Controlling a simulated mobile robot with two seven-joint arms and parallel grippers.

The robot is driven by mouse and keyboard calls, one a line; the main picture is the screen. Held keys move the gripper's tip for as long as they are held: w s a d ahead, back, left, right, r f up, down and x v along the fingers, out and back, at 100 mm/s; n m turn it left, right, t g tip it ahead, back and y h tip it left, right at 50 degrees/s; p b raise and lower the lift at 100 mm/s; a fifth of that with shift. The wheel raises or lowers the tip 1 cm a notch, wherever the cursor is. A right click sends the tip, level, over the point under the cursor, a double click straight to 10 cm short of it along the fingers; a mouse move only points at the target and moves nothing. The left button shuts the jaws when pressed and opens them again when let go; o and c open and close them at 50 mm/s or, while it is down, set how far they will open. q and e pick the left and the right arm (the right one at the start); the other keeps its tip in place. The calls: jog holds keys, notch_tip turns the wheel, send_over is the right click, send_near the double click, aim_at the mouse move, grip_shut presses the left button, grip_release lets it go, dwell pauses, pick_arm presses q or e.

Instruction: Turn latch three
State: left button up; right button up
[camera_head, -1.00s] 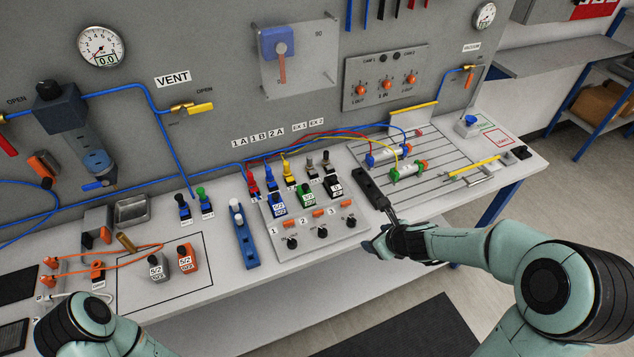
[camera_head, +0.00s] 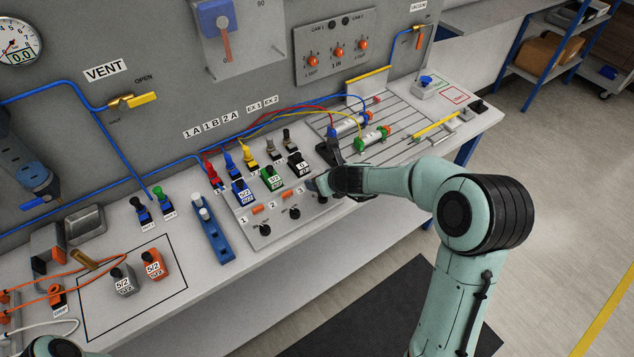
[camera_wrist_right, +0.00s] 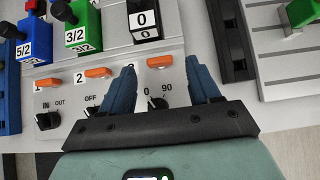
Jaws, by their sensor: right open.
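The valve panel (camera_head: 262,236) holds orange latches in a row, each above a black knob. In the right wrist view the third orange latch (camera_wrist_right: 160,62) lies level below the black block marked 0. A black knob (camera_wrist_right: 157,103) marked 0 and 90 sits below it. My right gripper (camera_wrist_right: 160,69) is open, with its two blue fingers on either side of the third latch; I cannot tell whether they touch it. In the head view my right gripper (camera_head: 316,186) is over the panel's right end and hides that latch. My left gripper is out of view.
Green 3/2 (camera_wrist_right: 80,28) and blue 5/2 (camera_wrist_right: 36,40) valves stand behind the latches. Latches one (camera_wrist_right: 47,83) and two (camera_wrist_right: 98,72) are left of the fingers. A dark rail (camera_wrist_right: 229,40) is close on the right. Hoses run behind.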

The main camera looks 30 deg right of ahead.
aim_at(310, 176)
jog(key=shift+x, duration=1.5)
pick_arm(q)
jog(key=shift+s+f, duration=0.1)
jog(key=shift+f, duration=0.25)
pick_arm(e)
jog(key=shift+w+r, duration=0.1)
jog(key=shift+r, duration=0.05)
jog(key=c, duration=1.1)
jog(key=shift+o, duration=0.3)
jog(key=n+p, duration=0.1)
jog(key=n+y+p, duration=0.1)
jog(key=p, duration=0.1)
jog(key=shift+w+d+r+y, duration=0.2)
jog(key=shift+r+y, duration=0.05)
jog(key=shift+y, duration=0.05)
jog(key=shift+s+f+n+g+y, duration=0.1)
jog(key=shift+f+n+g+y, duration=0.15)
jog(key=shift+n, duration=0.35)
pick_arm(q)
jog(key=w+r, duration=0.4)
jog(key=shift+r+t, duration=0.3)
pick_arm(e)
jog(key=o, duration=1)
jog(key=shift+s, duration=0.1)
jog(key=shift+o, duration=0.2)
